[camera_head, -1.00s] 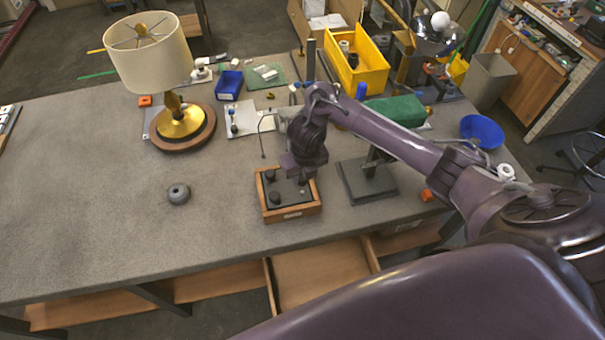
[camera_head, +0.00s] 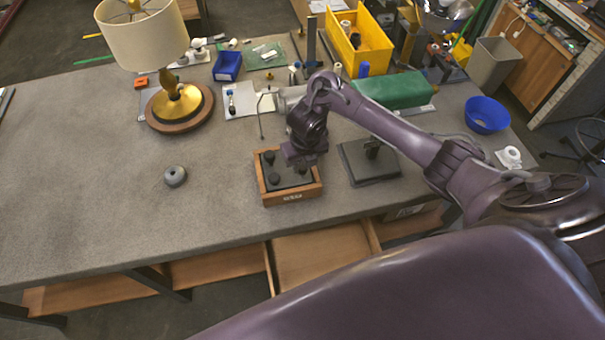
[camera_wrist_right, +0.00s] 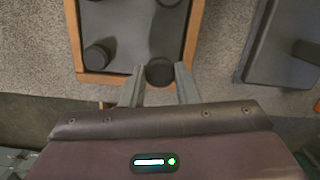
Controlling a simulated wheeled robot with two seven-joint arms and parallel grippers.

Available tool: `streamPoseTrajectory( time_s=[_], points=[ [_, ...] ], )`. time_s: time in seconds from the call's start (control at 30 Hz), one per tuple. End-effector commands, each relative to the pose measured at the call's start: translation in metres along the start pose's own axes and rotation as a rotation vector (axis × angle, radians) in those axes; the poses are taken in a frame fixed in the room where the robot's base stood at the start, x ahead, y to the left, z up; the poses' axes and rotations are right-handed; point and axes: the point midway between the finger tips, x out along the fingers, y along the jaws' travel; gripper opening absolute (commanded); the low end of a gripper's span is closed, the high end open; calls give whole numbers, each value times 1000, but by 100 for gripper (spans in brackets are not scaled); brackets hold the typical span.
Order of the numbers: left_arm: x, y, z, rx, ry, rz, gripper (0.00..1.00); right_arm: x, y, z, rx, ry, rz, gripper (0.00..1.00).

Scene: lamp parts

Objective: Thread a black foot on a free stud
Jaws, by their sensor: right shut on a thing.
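A shallow wooden box (camera_head: 312,194) on the table holds a dark plate (camera_head: 287,181) with black feet on it. One black foot (camera_head: 269,157) is at the back left and another black foot (camera_head: 274,179) is at the front left. My right gripper (camera_head: 303,166) is over the box's right side. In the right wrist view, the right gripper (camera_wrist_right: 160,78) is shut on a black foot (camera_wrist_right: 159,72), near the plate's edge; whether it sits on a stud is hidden. My left gripper is out of view.
A dark stand (camera_head: 370,164) is close right of the box. A round grey piece (camera_head: 175,176) lies alone to the left. A lamp (camera_head: 181,108) stands at the back left. A blue bowl (camera_head: 487,115) is at the right. The table between the box and the grey piece is clear.

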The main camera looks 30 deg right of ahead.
Motion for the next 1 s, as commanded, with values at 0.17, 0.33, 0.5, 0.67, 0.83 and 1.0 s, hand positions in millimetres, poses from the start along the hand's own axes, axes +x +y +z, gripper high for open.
streamPoseTrajectory(
  time_s=[0.17, 0.33, 0.5, 0.67, 0.83, 1.0],
  points=[
    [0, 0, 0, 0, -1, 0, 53, 0, 0, 0, 0, 0, 0, 7],
    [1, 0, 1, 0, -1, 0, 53, 0, 0, 0, 0, 0, 0, 7],
    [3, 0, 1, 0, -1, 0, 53, 3, 0, 0, 0, 0, 0, 7],
    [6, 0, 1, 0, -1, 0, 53, 6, 0, -1, -1, 0, 0, 7],
    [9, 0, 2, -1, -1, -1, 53, 9, 0, -1, -1, 0, 0, 7],
    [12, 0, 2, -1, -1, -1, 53, 12, 0, -1, -1, 0, 0, 7]
  ],
)
